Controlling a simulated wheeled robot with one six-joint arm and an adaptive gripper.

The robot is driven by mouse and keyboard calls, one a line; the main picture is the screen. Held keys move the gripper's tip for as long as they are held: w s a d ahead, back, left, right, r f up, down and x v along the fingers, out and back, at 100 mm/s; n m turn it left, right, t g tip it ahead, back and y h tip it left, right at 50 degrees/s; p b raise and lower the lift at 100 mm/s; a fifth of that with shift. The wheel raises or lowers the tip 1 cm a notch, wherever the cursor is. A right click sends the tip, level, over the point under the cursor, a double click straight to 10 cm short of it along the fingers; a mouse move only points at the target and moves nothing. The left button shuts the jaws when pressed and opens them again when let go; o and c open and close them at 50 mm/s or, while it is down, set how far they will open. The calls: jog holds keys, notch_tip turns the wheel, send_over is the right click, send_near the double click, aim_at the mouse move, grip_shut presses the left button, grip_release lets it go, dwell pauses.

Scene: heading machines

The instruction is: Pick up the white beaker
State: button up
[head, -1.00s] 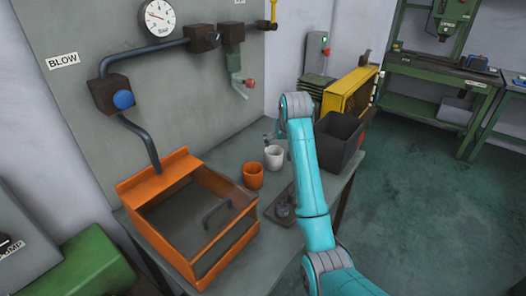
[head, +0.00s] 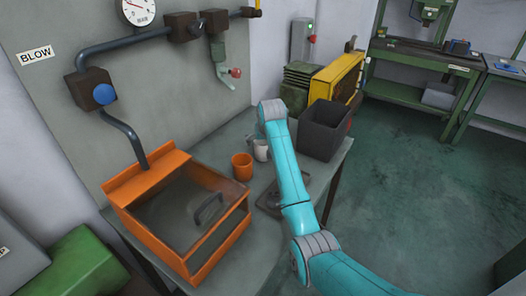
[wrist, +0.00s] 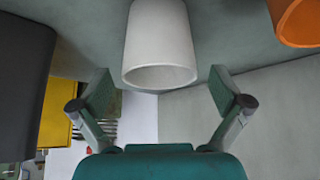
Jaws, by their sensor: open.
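The white beaker (head: 261,151) stands on the grey bench, just right of the orange beaker (head: 242,166); my arm covers part of it in the head view. In the wrist view the white beaker (wrist: 160,45) is large and central, with its rim toward my gripper (wrist: 161,90). My gripper is open, with one finger out to each side of the beaker's rim and a gap on both sides. It holds nothing. In the head view my gripper is mostly hidden behind my arm. The orange beaker (wrist: 298,22) also shows at the wrist view's upper right.
An orange box with a clear cover (head: 150,185) stands left of the beakers. A dark open bin (head: 325,130) stands close on their right, and its dark side fills the wrist view's left edge. Pipes and a red-tipped valve (head: 235,72) hang on the panel behind.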

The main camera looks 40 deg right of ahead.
jog(key=shift+w+d+f, duration=0.15)
jog(key=shift+w+f, duration=0.1)
jog(key=shift+f, duration=0.15)
jog(key=c, duration=1.2)
jog(key=shift+r, duration=0.1)
